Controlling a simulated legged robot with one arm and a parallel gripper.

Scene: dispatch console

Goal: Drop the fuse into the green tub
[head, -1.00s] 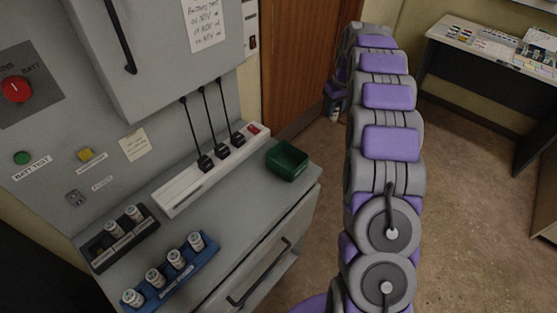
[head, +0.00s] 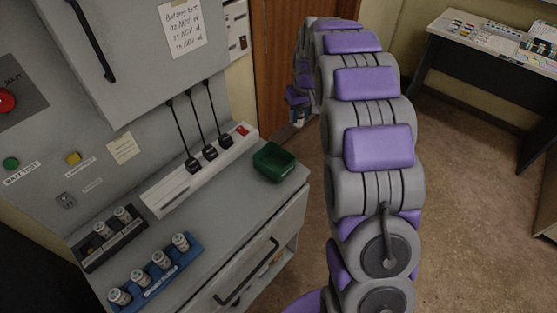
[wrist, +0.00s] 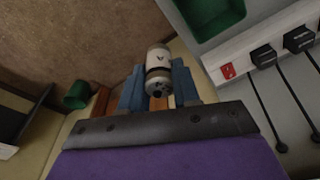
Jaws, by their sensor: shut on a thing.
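My gripper (wrist: 160,90) has blue fingers shut on a white and dark banded fuse (wrist: 158,58), which sticks out beyond the fingertips in the wrist view. In the head view my gripper (head: 298,103) is small at the far end of my arm, beyond the console's right side, with the pale fuse (head: 298,118) at its tip. The green tub (head: 273,163) stands empty at the right end of the console's grey ledge. It also shows at the top of the wrist view (wrist: 205,14), to the right of the fuse and apart from it.
A white power strip (head: 180,182) with black plugs and cables lies along the ledge left of the tub. A blue rack (head: 157,282) and a black rack (head: 105,246) hold other fuses. A desk (head: 480,60) stands far right. A green bin (wrist: 77,96) shows in the wrist view.

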